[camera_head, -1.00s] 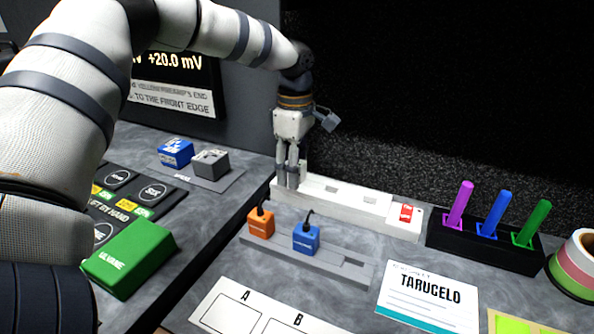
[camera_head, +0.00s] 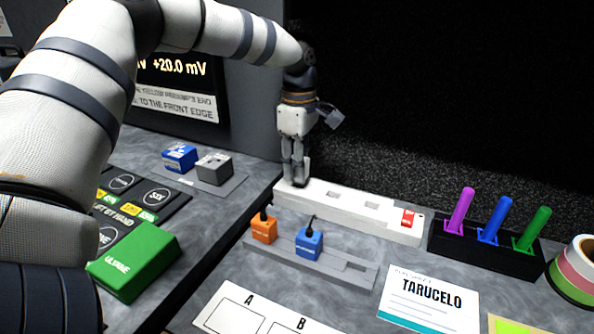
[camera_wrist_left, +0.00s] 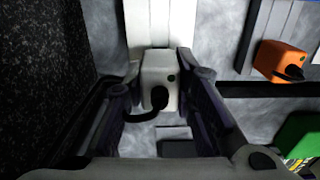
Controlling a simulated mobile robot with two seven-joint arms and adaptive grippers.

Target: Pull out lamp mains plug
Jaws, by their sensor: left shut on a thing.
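My left gripper (camera_head: 295,180) is at the left end of the white power strip (camera_head: 345,204), pointing down. In the left wrist view, the gripper (camera_wrist_left: 163,82) is shut on a pale plug (camera_wrist_left: 158,66) with a black cord, with one finger on either side. The white strip (camera_wrist_left: 150,22) runs away behind the plug in that view. The fingers hide most of the plug in the head view, and I cannot tell whether it still sits in its socket. The strip has a red switch (camera_head: 408,218) at its right end. My right gripper is not in view.
An orange plug (camera_head: 264,229) and a blue plug (camera_head: 309,243) stand in a grey rail (camera_head: 345,270) in front of the strip. A black holder (camera_head: 480,248) with coloured sticks is at the right. A green box (camera_head: 132,260) is at the left.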

